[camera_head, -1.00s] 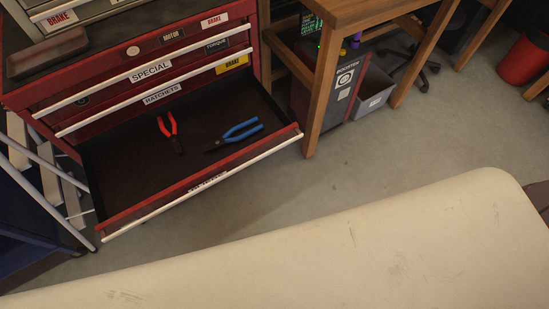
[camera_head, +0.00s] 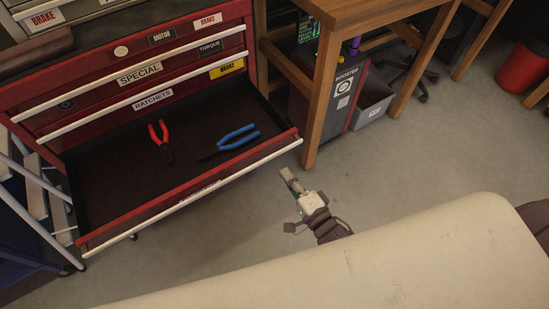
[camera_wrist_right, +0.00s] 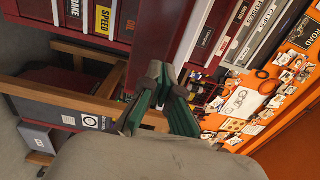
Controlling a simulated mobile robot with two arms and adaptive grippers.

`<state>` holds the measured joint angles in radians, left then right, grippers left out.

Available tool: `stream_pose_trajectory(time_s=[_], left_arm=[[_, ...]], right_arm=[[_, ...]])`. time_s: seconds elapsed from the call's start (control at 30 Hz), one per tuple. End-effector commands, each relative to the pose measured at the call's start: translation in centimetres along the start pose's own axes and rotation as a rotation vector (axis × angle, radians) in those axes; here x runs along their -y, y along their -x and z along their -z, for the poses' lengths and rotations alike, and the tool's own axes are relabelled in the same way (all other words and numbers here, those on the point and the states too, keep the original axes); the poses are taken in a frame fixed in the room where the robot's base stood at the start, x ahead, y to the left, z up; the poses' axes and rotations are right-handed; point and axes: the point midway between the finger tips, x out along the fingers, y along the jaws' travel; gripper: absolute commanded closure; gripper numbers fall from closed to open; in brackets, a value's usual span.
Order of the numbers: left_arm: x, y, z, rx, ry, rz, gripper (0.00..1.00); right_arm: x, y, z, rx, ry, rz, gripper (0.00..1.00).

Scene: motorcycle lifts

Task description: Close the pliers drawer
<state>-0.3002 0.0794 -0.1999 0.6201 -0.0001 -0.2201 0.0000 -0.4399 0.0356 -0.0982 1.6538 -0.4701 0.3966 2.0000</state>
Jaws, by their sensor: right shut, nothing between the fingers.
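The pliers drawer (camera_head: 110,190) is the lowest drawer showing in the red tool cabinet, and it is pulled well out. Red-handled pliers (camera_head: 159,134) and blue-handled pliers (camera_head: 236,138) lie apart on its dark floor. A pale handle bar (camera_head: 240,173) runs along its front edge. My right gripper (camera_head: 288,178) is in front of the drawer's right end, with a gap to the handle bar. In the right wrist view its green-sided fingers (camera_wrist_right: 166,84) are closed together and empty. My left gripper is not in view.
Shut drawers labelled Special (camera_head: 140,74) and Ratchets (camera_head: 152,100) are above. A wooden bench leg (camera_head: 321,105) stands right of the drawer. A blue cart (camera_head: 25,240) is close on the left. Bare floor (camera_head: 400,155) lies to the right.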

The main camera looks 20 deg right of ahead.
Motion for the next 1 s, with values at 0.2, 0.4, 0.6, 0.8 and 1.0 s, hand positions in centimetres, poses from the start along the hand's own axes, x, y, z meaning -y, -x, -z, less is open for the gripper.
stream_pose_trajectory(time_s=[0.2,0.4,0.6,0.8,1.0], left_arm=[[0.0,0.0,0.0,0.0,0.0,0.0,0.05],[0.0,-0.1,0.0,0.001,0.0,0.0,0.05],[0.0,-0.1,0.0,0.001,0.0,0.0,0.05],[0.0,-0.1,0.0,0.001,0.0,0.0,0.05],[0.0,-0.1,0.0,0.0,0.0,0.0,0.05]], right_arm=[[0.1,-4.3,0.0,0.0,0.001,0.002,1.0],[0.0,-6.2,0.0,0.0,-0.001,0.0,1.0],[-0.1,-6.5,0.0,0.0,0.001,-0.001,1.0],[-0.1,-6.5,0.0,0.0,0.001,-0.001,1.0],[0.0,-7.2,0.0,0.0,0.0,0.0,1.0]])
